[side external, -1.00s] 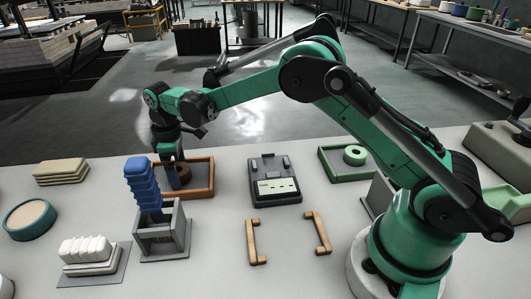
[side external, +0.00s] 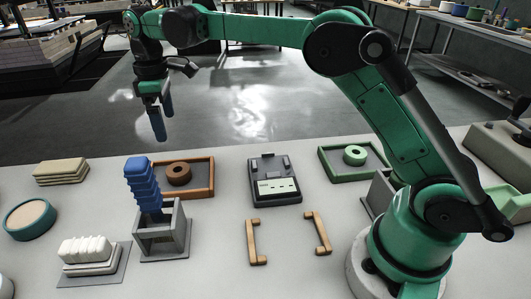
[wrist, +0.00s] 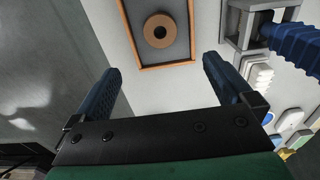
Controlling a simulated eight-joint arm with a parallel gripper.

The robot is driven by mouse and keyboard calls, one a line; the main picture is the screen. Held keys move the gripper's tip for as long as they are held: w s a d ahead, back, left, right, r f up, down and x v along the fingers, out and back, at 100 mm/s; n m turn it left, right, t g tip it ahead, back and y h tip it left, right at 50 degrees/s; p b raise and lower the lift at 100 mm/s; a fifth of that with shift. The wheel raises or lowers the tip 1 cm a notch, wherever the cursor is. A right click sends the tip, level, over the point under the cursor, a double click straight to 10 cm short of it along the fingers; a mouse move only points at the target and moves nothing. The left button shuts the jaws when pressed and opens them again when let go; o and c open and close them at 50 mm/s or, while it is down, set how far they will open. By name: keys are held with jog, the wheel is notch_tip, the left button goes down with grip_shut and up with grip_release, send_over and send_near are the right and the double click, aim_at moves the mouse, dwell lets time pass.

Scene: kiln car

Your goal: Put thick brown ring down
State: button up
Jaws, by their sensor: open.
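The thick brown ring (side external: 179,174) lies flat in the brown-rimmed tray (side external: 211,180) on the table. In the wrist view the ring (wrist: 159,30) rests on the tray's grey floor, inside the brown rim (wrist: 166,67) and apart from the visible walls. My gripper (side external: 161,138) is raised above and to the left of the tray in the side view, its two blue fingers pointing down. In the wrist view the fingers of my gripper (wrist: 162,75) are spread wide with nothing between them.
A blue ribbed stack (side external: 143,186) leans up from a grey holder (side external: 163,238) just in front of the tray. A grey device (side external: 274,183) stands to the right, and a green tray (side external: 337,172) with a green ring (side external: 355,155) is beyond it. Two tan handles (side external: 252,242) lie in front.

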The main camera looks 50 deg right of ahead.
jog(key=s+d+r+m+t, duration=0.2)
jog(key=s+m, duration=0.1)
jog(key=s, duration=0.2)
jog(key=s+d+r+m+t, duration=0.2)
jog(key=s+r, duration=0.1)
jog(key=s, duration=0.2)
jog(key=s+d+f+m+t, duration=0.1)
jog(key=s+f+m+t, duration=0.2)
jog(key=s, duration=0.5)
notch_tip(320, 180, down, 3)
jog(key=shift+s+d+r+m, duration=0.2)
jog(key=shift+s+d+m, duration=0.1)
jog(key=shift+s+m, duration=0.15)
